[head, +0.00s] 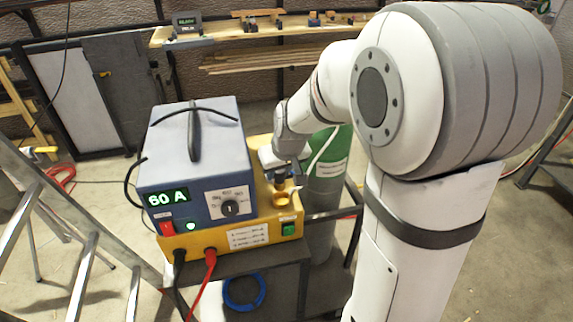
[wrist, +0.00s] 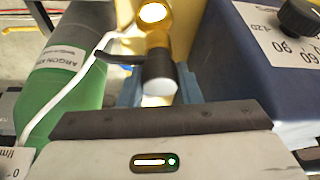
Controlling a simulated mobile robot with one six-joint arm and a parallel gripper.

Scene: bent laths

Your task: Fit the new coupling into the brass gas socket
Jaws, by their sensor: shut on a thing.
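The coupling (wrist: 158,85) is a short dark cylinder with a pale end face. In the wrist view it sits between the two blue-grey fingers of my gripper (wrist: 160,92), which is shut on it. In the head view the brass socket (head: 283,199) is on the yellow unit, right of the blue welder. My gripper (head: 281,172) is right above or beside it. Whether the coupling touches the socket cannot be told.
The blue welder (head: 190,160) reading 60 A stands on the yellow unit (head: 225,238), close beside my gripper. A green argon cylinder (head: 328,150) with a white hose (wrist: 75,75) is on the other side.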

